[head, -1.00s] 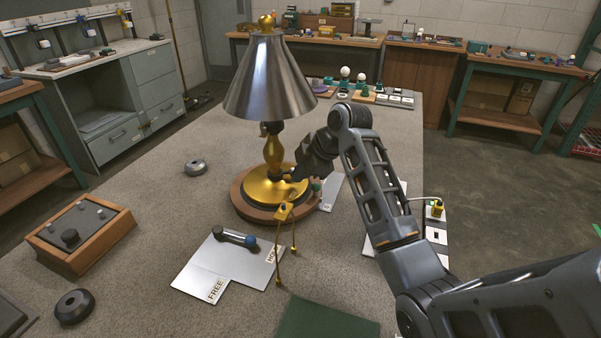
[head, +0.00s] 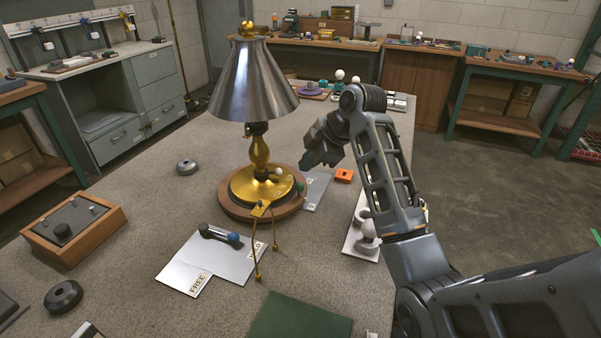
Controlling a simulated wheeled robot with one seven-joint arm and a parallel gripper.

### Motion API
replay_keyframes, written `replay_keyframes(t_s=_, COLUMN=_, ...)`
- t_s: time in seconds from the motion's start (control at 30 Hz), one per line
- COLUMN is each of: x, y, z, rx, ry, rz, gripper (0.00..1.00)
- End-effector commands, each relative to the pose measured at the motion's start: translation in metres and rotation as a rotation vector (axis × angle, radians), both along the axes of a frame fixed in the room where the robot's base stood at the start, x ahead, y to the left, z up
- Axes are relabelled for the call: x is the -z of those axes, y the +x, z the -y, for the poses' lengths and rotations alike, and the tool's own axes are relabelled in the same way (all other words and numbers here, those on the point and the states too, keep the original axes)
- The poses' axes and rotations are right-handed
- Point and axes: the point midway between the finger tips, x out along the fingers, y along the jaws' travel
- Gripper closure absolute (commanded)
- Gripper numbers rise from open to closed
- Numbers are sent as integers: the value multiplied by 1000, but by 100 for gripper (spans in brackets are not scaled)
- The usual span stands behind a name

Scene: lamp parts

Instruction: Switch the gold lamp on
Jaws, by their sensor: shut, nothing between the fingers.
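The gold lamp (head: 259,153) stands upright on a round wooden plinth (head: 232,208) in the head view. Its grey metal shade (head: 250,85) hides any bulb, and I see no glow below it. A small pale knob (head: 278,171) shows on the right of the gold base, and a green knob (head: 300,187) at the plinth's right edge. A gold block (head: 260,209) with two hanging gold cords sits at the plinth's front. My gripper (head: 308,161) is shut and empty, right of the lamp stem and apart from it. My wrist partly hides its fingers.
A metal plate marked FREE (head: 213,262) with a dumbbell-shaped part (head: 218,235) lies in front. An orange block (head: 344,175) lies right of the plinth. A wooden control box (head: 75,232) is at left. A green mat (head: 300,318) lies near. The tabletop's left middle is mostly clear.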

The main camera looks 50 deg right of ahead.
Motion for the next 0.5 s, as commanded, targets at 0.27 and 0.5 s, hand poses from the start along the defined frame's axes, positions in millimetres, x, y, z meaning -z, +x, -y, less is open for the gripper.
replay_keyframes(t_s=0.27, x=-32, y=-17, z=13, rx=1, ry=-1, rz=2, gripper=100)
replay_keyframes(t_s=0.5, x=-38, y=-21, z=16, rx=0, ry=0, rz=0, gripper=100)
